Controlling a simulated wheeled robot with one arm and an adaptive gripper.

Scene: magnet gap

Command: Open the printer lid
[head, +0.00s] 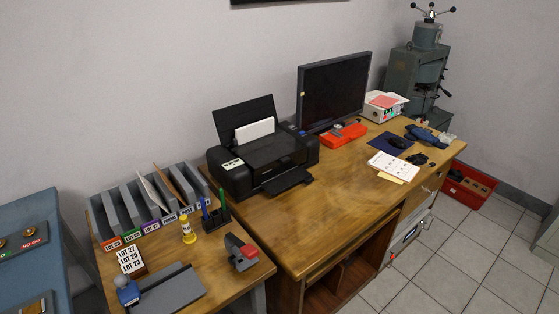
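A black printer (236,180) stands on the wooden desk, left of the monitor. Its dark lid (272,150) lies on top and looks shut. Behind the lid a rear paper support stands up and holds white paper (255,131). An output tray (288,181) sticks out at the printer's front. My gripper is not in the head view.
A monitor (335,90) stands right of the printer, with a red-orange box (343,135) before it. The desk (325,205) is bare in front of the printer. The lower left table holds a file sorter (130,222), a pen holder (216,220) and a tape dispenser (240,252).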

